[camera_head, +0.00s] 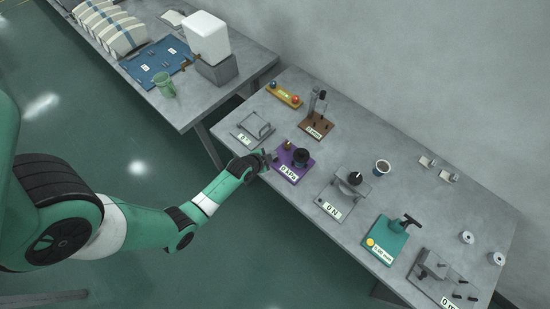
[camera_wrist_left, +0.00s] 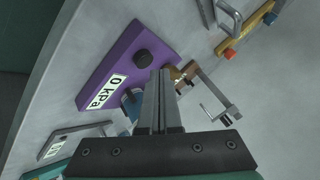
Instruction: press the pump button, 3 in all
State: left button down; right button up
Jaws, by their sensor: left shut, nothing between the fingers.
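A purple station (camera_head: 290,174) with a "0 kPa" label stands near the front edge of the table, left of its middle. A black round part (camera_head: 301,156) rises from it, and a smaller dark part sits by its back left. The wrist view shows the purple plate (camera_wrist_left: 117,62) with a black knob (camera_wrist_left: 143,57); I cannot tell for sure which part is the pump button. My left gripper (camera_head: 271,158) is at the station's left side, shut and empty. Its closed fingers (camera_wrist_left: 160,78) hide part of the station. I see no clear contact. My right gripper is out of view.
Around it stand a grey plate with a handle (camera_head: 251,130), a brown stand (camera_head: 317,127), a "0 N" station (camera_head: 335,202) and a green press (camera_head: 388,240).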

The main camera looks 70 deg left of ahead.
pick_arm(q)
jog(key=shift+f, duration=0.1)
dwell(0.4)
jog(key=shift+f+b, duration=0.35)
jog(key=shift+f+b, duration=0.45)
jog(key=shift+f, duration=0.1)
dwell(0.5)
jog(key=shift+r, duration=0.1)
jog(key=shift+r+p, duration=0.85)
jog(key=shift+p, duration=0.05)
notch_tip(320, 180, up, 5)
jog(key=p, duration=0.5)
jog(key=shift+r, duration=0.1)
